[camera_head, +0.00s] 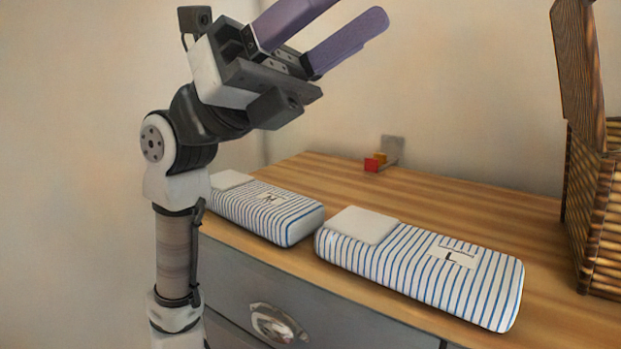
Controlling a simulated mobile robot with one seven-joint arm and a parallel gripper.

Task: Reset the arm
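My gripper (352,28) is raised in the upper middle of the head view, with its two purple fingers pointing up and to the right. The fingers are spread apart with a visible gap and nothing between them. One fingertip is cut off by the top edge of the picture. My arm stands upright at the left, bent at the elbow, in front of the wall and the dresser's left end. My gripper is above the dresser top and touches nothing that I can see.
A wooden-topped grey dresser (470,215) carries two blue-striped packages, one at left (265,212) and one marked L (420,270). An open wicker basket (597,200) stands at right.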

